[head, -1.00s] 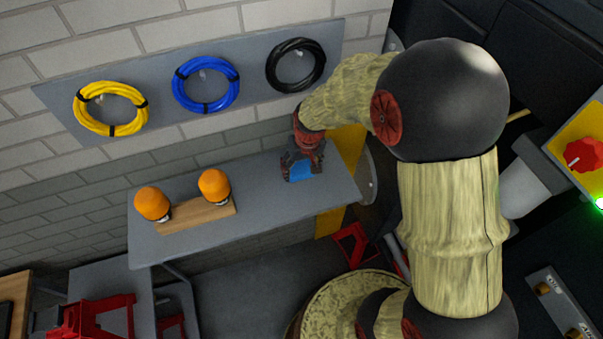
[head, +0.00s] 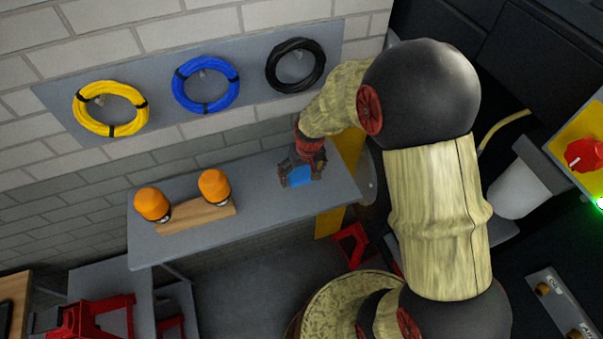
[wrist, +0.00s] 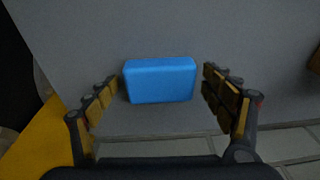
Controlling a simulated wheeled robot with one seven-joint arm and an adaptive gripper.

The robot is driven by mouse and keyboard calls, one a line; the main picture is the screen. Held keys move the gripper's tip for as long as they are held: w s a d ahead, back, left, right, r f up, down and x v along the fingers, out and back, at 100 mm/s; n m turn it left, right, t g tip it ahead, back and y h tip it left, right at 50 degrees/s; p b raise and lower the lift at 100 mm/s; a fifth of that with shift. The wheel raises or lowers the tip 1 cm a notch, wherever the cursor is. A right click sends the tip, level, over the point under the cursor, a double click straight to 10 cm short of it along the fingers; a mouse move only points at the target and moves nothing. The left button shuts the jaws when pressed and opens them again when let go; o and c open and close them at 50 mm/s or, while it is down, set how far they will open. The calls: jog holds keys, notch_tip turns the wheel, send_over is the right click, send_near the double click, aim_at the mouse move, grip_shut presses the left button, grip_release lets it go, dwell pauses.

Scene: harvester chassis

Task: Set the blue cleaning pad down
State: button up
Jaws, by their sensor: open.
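The blue cleaning pad (head: 301,176) rests on the grey shelf (head: 258,215), near its right end. In the wrist view the pad (wrist: 160,80) is a bright blue block lying flat on the grey surface. My gripper (head: 299,174) is at the pad, above the shelf. In the wrist view my gripper (wrist: 163,92) is open, with one finger on each side of the pad and a visible gap between each finger and the pad.
Yellow, blue and black hose coils (head: 295,65) hang on the wall panel behind. The shelf between the wooden block and the pad is clear.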

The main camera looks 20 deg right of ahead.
aim_at(305, 179)
jog(key=s+r+t, duration=0.1)
jog(key=s+r, duration=0.4)
jog(key=r, duration=0.7)
jog(key=s+r+t, duration=0.1)
jog(key=s+r, duration=0.3)
jog(key=r, duration=0.8)
jog(key=s+r+t, duration=0.1)
jog(key=s+r, duration=0.5)
jog(key=s, duration=0.7)
jog(key=shift+t+p, duration=0.3)
jog(key=shift+p, duration=0.05)
jog(key=shift+f, duration=0.1)
notch_tip(305, 179, down, 12)
jog(key=b, duration=1.1)
jog(key=shift+r+b, duration=0.25)
jog(key=shift+b, duration=0.15)
jog(key=shift+c, duration=0.6)
